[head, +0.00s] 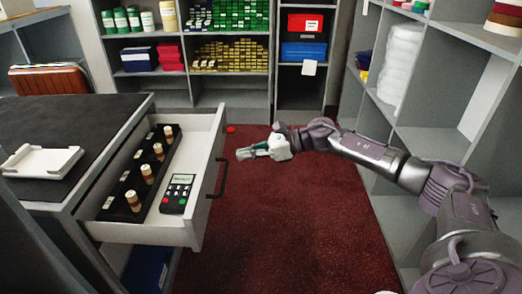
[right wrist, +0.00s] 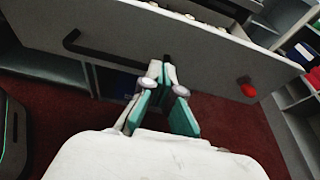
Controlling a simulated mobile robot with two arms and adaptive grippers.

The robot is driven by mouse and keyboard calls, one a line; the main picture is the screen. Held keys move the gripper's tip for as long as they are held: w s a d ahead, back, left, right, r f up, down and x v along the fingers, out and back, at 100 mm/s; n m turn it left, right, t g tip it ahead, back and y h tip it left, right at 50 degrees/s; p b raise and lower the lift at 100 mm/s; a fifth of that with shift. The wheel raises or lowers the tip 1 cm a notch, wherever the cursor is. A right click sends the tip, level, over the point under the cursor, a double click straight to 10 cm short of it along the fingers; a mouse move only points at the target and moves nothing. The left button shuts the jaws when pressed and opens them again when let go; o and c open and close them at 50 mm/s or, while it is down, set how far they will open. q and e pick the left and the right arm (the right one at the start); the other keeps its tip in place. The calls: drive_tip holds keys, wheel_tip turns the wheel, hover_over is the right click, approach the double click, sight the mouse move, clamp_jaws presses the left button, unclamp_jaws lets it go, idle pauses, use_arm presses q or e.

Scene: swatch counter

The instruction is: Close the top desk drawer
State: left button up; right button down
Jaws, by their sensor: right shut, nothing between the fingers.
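The top desk drawer (head: 208,190) is pulled out from the desk (head: 75,100), its front facing right. Its dark bar handle (head: 217,178) is on that front. Inside lie a black rack (head: 120,208) with several small cork-coloured-topped bottles and a dark calculator-like device (head: 177,194). My right gripper (head: 240,154) is shut and empty, just right of the drawer front and beyond the handle. The right wrist view shows the closed fingertips (right wrist: 166,64) close to the grey drawer front (right wrist: 205,55), with the handle (right wrist: 100,50) to their left. I cannot tell whether they touch. My left gripper is out of view.
A white tray (head: 42,161) lies on the desk top. Shelves with boxes (head: 230,55) stand behind, and a shelf unit (head: 440,95) stands at right near my right arm. A small red object (head: 231,129) shows near the drawer's far corner. Red carpet (head: 290,220) lies clear.

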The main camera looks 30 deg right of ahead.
sight(214, 157)
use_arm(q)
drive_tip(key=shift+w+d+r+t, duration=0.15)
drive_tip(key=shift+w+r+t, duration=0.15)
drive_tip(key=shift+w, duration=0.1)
use_arm(e)
drive_tip(key=x, duration=0.4)
drive_tip(key=r+x, duration=0.1)
drive_tip(key=x, duration=0.1)
drive_tip(key=shift+w, duration=0.1)
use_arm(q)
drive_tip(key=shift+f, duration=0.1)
use_arm(e)
drive_tip(key=shift+a, duration=0.15)
